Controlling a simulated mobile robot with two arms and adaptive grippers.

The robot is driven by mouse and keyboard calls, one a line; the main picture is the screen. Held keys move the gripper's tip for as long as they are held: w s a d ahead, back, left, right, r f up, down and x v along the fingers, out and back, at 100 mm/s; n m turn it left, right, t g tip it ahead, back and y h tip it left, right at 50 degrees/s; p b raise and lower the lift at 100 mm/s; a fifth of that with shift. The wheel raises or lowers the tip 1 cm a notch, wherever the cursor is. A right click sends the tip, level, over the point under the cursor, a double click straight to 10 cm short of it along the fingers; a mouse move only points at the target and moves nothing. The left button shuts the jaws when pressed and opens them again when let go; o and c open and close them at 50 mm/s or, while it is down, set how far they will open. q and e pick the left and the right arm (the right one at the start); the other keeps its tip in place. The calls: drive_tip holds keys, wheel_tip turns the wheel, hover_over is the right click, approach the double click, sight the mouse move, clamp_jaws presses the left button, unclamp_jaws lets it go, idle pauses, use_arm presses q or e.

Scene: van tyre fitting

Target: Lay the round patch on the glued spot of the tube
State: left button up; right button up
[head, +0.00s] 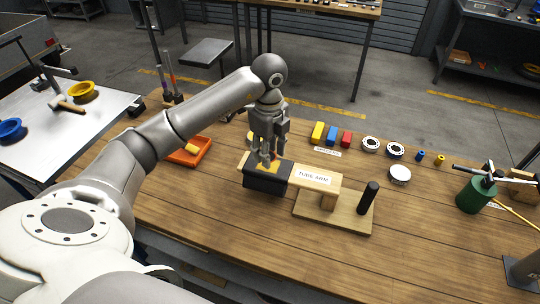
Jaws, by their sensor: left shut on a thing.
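The black tube (262,184) lies over the end of a wooden arm labelled "TUBE ARM" (313,177). My left gripper (267,162) points down right over the top of the tube. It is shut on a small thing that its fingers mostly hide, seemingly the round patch. An orange area (272,167) shows at the fingertips, on or just above the tube. I cannot tell whether it is the patch or the glued spot, nor whether the held thing touches the tube. My right gripper is not in view.
The tube arm's wooden base (310,214) carries a black upright handle (368,197). To the right are coloured blocks (332,136), round tins (370,144) and a white disc (400,175). An orange tray (190,153) stands left, a green canister (474,195) far right. The front tabletop is clear.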

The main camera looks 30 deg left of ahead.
use_arm(q)
drive_tip(key=w+f, duration=0.1)
drive_tip(key=w+a+f, duration=0.1)
drive_tip(key=shift+a+f+p, duration=0.1)
drive_tip(key=shift+f+p, duration=0.3)
wheel_tip(320, 180, down, 2)
drive_tip(key=shift+f+p, duration=0.1)
drive_tip(key=shift+p, duration=0.8)
drive_tip(key=shift+f, duration=0.4)
